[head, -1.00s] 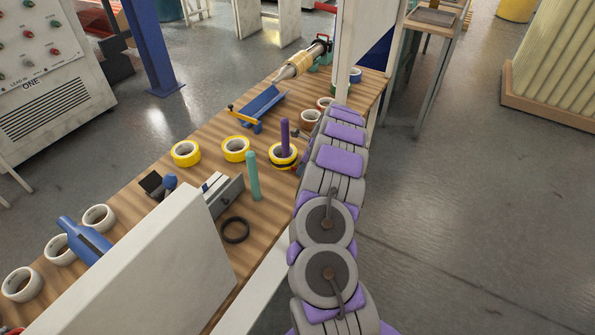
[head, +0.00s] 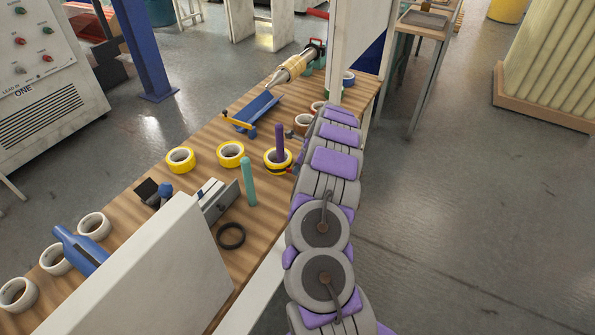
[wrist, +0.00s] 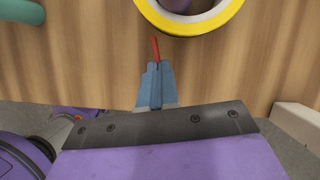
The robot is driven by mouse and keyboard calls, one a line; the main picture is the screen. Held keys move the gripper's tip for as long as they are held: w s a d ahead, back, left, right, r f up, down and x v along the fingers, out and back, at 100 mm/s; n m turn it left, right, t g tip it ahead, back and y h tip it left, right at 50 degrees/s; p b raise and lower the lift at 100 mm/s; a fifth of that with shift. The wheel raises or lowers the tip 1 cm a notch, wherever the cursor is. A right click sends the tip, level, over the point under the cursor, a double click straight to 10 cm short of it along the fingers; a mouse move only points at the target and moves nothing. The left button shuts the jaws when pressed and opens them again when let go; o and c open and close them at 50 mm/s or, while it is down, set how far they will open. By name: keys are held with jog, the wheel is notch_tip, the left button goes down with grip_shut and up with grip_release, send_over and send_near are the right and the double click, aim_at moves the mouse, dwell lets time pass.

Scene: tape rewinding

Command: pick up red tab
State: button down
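The red tab (wrist: 155,47) is a thin red strip in the wrist view, just short of the yellow tape roll (wrist: 222,17). My gripper (wrist: 158,70) has blue-grey fingers close together, with the tab's lower end between their tips. The fingers look shut on it. In the head view the yellow tape roll (head: 269,164) sits around a purple post (head: 280,140) on the wooden table. My gripper (head: 291,169) is small there, at the roll's right side, and mostly hidden by my arm.
A teal post (head: 249,182) and a black ring (head: 231,236) stand nearer on the wooden table (head: 205,143). Two more yellow rolls (head: 231,154) lie to the left. A white panel (head: 150,275) rises at the front. A blue holder (head: 255,112) lies farther back.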

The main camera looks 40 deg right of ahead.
jog(key=shift+r, duration=0.8)
jog(key=shift+s+a+r+p, duration=0.1)
jog(key=shift+r+p, duration=0.1)
jog(key=shift+p, duration=0.15)
jog(key=s+a+r+p, duration=0.1)
jog(key=s+a+p, duration=0.3)
jog(key=s+a, duration=0.5)
jog(key=shift+s+r, duration=0.15)
jog(key=shift+s, duration=1.8)
jog(key=shift+w, duration=0.1)
